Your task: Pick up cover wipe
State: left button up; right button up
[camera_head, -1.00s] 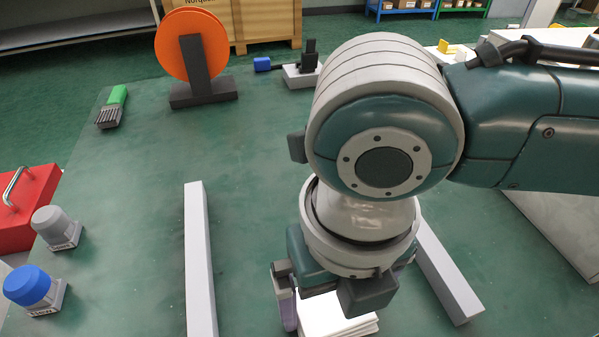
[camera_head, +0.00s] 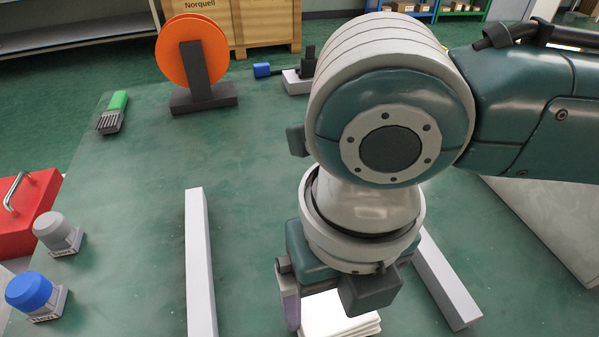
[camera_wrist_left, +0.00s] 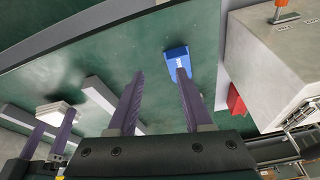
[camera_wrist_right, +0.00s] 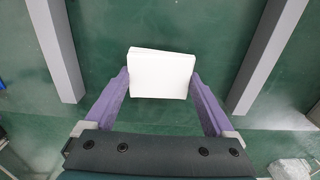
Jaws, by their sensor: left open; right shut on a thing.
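The cover wipe is a white, flat, layered stack (camera_wrist_right: 161,66), held between the purple fingers of my right gripper (camera_wrist_right: 160,84), which press on its two sides. In the head view the wipe (camera_head: 342,318) shows below my right wrist, partly covered by it. The left wrist view also shows the wipe (camera_wrist_left: 57,113) between the right fingers. How far it is above the green table is hard to judge.
A grey bar (camera_head: 200,262) lies left of the wipe and another bar (camera_head: 447,283) right of it. A grey-capped block (camera_head: 58,233), a red box (camera_head: 22,222), a green brush (camera_head: 113,112) and an orange disc on a stand (camera_head: 192,50) stand farther out. The left middle table is clear.

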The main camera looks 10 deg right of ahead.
aim_at(335, 305)
notch_tip(335, 305, up, 19)
jog(key=p, duration=0.4)
jog(key=shift+f+p, duration=0.2)
jog(key=shift+p, duration=0.1)
